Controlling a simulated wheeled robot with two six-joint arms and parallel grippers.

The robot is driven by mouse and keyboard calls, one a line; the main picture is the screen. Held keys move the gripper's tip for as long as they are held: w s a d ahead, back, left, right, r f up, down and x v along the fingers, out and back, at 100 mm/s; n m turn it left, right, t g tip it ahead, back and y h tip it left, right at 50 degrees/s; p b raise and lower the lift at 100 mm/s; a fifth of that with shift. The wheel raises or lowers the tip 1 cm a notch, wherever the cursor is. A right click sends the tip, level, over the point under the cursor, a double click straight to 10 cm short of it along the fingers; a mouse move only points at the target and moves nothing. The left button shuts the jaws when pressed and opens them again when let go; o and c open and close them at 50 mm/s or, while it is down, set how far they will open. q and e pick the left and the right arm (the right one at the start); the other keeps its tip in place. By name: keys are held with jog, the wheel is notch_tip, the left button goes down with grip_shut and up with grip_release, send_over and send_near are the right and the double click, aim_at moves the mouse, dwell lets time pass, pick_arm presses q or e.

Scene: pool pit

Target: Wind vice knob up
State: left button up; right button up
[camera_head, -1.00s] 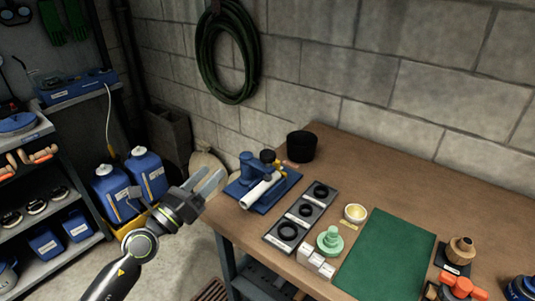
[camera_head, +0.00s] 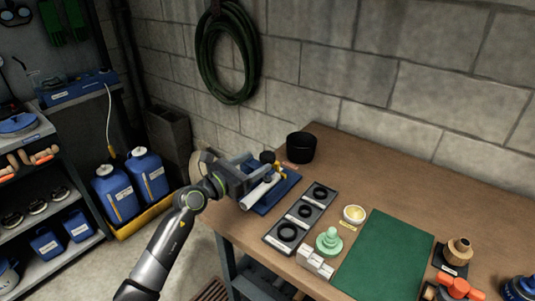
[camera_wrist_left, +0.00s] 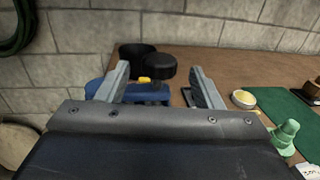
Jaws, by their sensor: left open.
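The blue vice (camera_head: 275,198) stands on the left end of the bench, with a white pipe (camera_head: 258,193) lying across it. Its black round knob (camera_head: 267,157) sits at the back of the vice. My left gripper (camera_head: 252,172) is open over the vice and hides its left part. In the left wrist view, the knob (camera_wrist_left: 160,68) shows between the two spread fingers (camera_wrist_left: 160,76) and farther off, and a small yellow part (camera_wrist_left: 144,80) shows beside it. The blue vice body (camera_wrist_left: 98,87) is partly hidden behind the fingers. My right gripper is not in view.
A black cup (camera_head: 301,147) stands right behind the vice. A tray with black rings (camera_head: 288,231), a green knobbed piece (camera_head: 328,241), a small bowl (camera_head: 354,214) and a green mat (camera_head: 385,255) lie to the right. The block wall bounds the back of the bench.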

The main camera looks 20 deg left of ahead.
aim_at(262, 158)
pick_arm(q)
jog(key=x, duration=0.5)
jog(key=shift+w+d, duration=0.2)
jog(key=shift+w, duration=0.15)
jog(key=c, duration=1)
